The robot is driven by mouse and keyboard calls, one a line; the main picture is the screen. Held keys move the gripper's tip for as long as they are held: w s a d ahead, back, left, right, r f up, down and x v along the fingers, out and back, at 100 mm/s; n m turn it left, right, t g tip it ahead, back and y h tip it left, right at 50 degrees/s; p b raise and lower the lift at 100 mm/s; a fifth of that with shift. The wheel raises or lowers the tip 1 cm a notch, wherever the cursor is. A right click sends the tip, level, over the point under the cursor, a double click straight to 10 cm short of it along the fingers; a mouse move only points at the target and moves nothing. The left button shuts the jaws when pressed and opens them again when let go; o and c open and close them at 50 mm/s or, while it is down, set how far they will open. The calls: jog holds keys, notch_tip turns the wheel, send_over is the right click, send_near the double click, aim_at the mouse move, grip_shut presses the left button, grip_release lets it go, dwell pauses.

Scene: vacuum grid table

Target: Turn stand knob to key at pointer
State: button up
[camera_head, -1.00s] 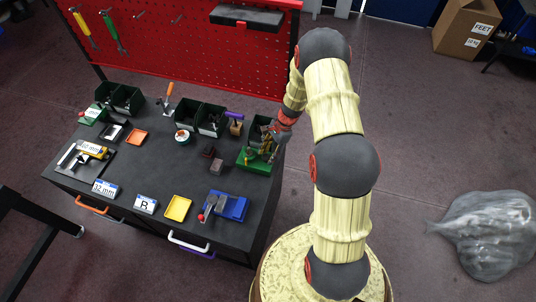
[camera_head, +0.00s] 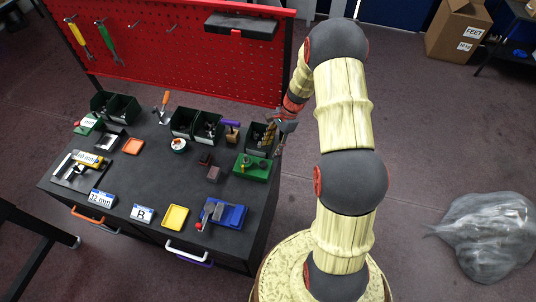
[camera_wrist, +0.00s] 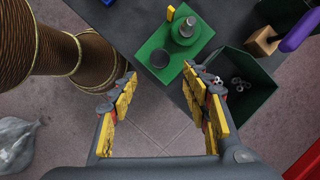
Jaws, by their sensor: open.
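The green stand (camera_head: 253,168) sits at the right edge of the black table. I cannot make out the key and pointer marks. My gripper (camera_wrist: 163,90) is open and empty, its yellow-padded fingers apart, with floor showing between them. The stand lies beyond the fingertips, untouched. In the head view my gripper (camera_head: 280,128) is beyond the stand, near the table's right edge.
A dark green bin (camera_wrist: 246,88) with metal nuts stands close to the right finger. A wooden block with a purple handle (camera_head: 231,130) is left of that bin. A blue fixture (camera_head: 226,214) lies nearer the front. The red pegboard (camera_head: 175,45) rises behind.

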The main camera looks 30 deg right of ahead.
jog(key=shift+v, duration=1.2)
jog(key=s+a+r+n+t+h+b, duration=0.1)
jog(key=s+a+r+n+t+b, duration=0.1)
jog(key=s+a+r+n+b, duration=0.2)
jog(key=s+a+r+n+t+h+b, duration=0.1)
jog(key=s+a+r+n+h+b, duration=0.1)
jog(key=s+a+r+n+b, duration=0.2)
jog(key=s+a+r+n+t+h+b, duration=0.1)
jog(key=s+a+r+n+b, duration=0.4)
jog(key=s+b, duration=1)
jog(key=s+a+n+t, duration=0.1)
jog(key=a+n, duration=0.2)
jog(key=n, duration=0.2)
jog(key=shift+s+a+t+h, duration=0.15)
jog(key=shift+s+t+h, duration=0.15)
